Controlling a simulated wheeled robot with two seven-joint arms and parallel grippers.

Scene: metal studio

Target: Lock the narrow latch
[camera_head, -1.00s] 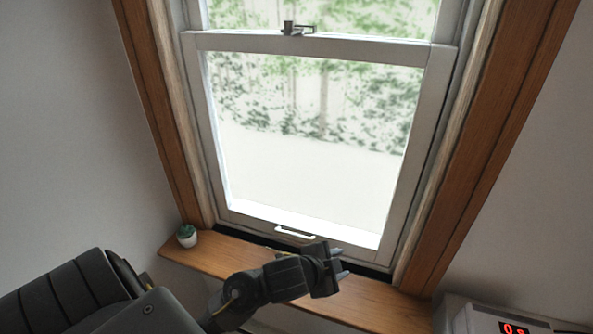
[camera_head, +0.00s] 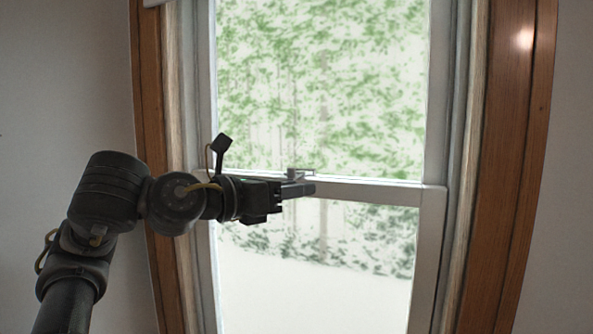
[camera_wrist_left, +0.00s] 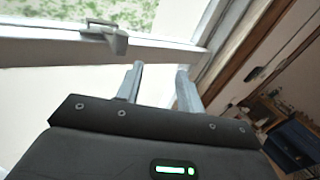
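The narrow latch (camera_head: 298,173) is a small grey metal piece on top of the window's meeting rail (camera_head: 370,191). In the left wrist view the latch (camera_wrist_left: 106,34) shows at the upper left, with a flat lever part pointing right. My left gripper (camera_head: 298,190) is level with the rail, just in front of and below the latch. In the left wrist view its two fingers (camera_wrist_left: 160,85) stand apart with nothing between them, below and right of the latch and not touching it. My right gripper is not in view.
A wooden frame (camera_head: 502,150) borders the window on the right, and another wooden strip runs down the left. The lower sash glass (camera_head: 330,270) lies below the rail. A dark blue object (camera_wrist_left: 295,140) shows at the lower right of the left wrist view.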

